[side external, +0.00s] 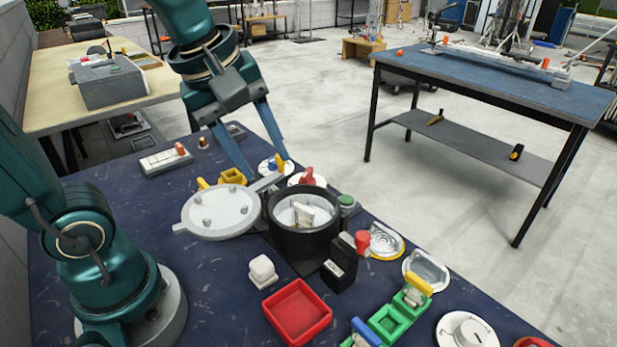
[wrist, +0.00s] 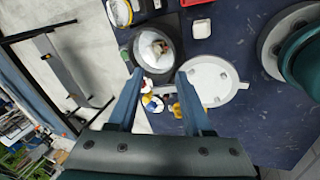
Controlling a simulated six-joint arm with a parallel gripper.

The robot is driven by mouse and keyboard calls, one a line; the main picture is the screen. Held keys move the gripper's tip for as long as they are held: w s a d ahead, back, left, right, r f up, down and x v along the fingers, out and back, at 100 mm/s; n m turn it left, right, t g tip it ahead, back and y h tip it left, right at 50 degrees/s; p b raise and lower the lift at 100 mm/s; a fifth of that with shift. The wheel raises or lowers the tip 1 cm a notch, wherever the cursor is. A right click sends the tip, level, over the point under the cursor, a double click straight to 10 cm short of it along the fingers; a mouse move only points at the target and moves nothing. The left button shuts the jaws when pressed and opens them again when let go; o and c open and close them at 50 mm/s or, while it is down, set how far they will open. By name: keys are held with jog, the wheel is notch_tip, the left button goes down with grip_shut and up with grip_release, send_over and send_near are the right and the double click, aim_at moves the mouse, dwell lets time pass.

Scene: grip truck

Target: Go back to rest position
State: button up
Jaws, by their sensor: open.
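My gripper (side external: 240,148) is open and empty, its two long teal fingers pointing down above the back part of the dark blue table (side external: 90,240). In the wrist view the open fingers (wrist: 158,90) reach toward a round black pot (wrist: 175,28). The black pot (side external: 283,240) stands open in the side view, with a whitish object (side external: 304,214) inside. Its round grey lid (side external: 218,212) lies to the left of it; the lid also shows in the wrist view (wrist: 210,72). The fingers appear apart from the pot and lid.
A red tray (side external: 297,314), a white block-like item (side external: 262,270) and a black box with a red knob (side external: 340,268) stand in front of the pot. Green holders (side external: 390,322) and round dials (side external: 467,331) fill the right side. A keypad-like panel (side external: 166,160) lies at the back left.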

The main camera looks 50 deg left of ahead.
jog(key=s+f+m+t, duration=0.1)
jog(key=s+f+m, duration=0.2)
jog(key=m, duration=1.1)
jog(key=s, duration=0.3)
jog(key=shift+d+f, duration=0.2)
jog(key=shift+f, duration=0.15)
